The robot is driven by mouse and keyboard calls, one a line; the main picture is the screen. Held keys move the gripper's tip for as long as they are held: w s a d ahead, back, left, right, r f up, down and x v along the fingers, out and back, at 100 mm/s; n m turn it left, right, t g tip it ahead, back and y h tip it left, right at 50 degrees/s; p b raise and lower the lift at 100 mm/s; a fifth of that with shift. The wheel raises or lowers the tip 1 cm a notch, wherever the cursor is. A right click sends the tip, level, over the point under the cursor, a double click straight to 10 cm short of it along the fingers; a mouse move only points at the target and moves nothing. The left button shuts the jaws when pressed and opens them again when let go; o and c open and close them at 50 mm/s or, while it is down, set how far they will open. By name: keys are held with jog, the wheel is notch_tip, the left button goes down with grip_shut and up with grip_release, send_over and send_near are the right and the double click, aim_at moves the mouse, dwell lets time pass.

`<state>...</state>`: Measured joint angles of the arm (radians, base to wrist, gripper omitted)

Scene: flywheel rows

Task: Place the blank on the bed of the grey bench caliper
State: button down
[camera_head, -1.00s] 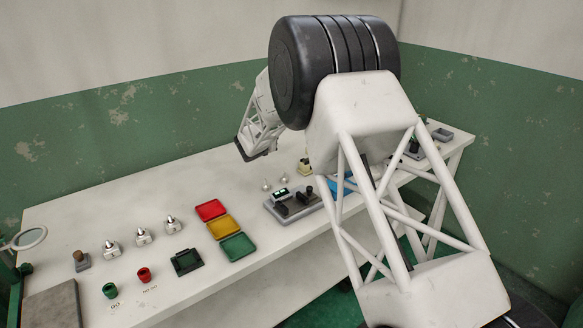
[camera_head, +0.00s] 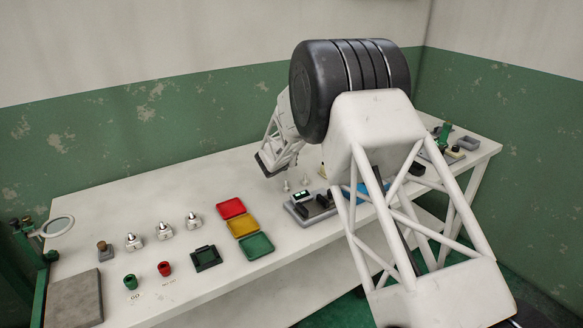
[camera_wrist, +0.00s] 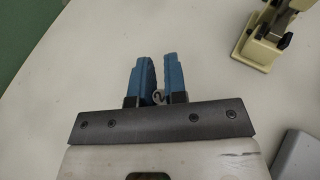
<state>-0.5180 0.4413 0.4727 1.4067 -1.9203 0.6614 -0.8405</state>
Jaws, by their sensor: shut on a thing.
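My gripper (camera_wrist: 157,85) shows in the wrist view with two blue fingers, shut on a small shiny metal piece (camera_wrist: 158,97), which I take to be the blank. Only a little of it shows between the fingers. In the head view the fingers are not visible behind my arm. The grey bench caliper (camera_head: 296,212) lies on the bench in the head view, with a small lit display and dark jaws. My arm's end is above and to the left of it, apart from it. A grey block edge (camera_wrist: 299,156) at the lower right of the wrist view may be the caliper.
Two small pegs (camera_head: 286,187) stand behind the caliper. A cream device (camera_wrist: 263,40) stands at the upper right of the wrist view. Red (camera_head: 231,208), yellow and green (camera_head: 257,246) trays lie left of the caliper. The bench (camera_head: 130,205) is clear behind the trays.

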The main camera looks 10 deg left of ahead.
aim_at(290, 174)
jog(key=shift+f, duration=0.45)
jog(key=shift+f, duration=0.1)
jog(key=shift+f, duration=1.8)
jog(key=shift+f, duration=0.1)
jog(key=c, duration=1.2)
grip_release()
jog(key=shift+o, duration=0.2)
jog(key=shift+v, duration=6.05)
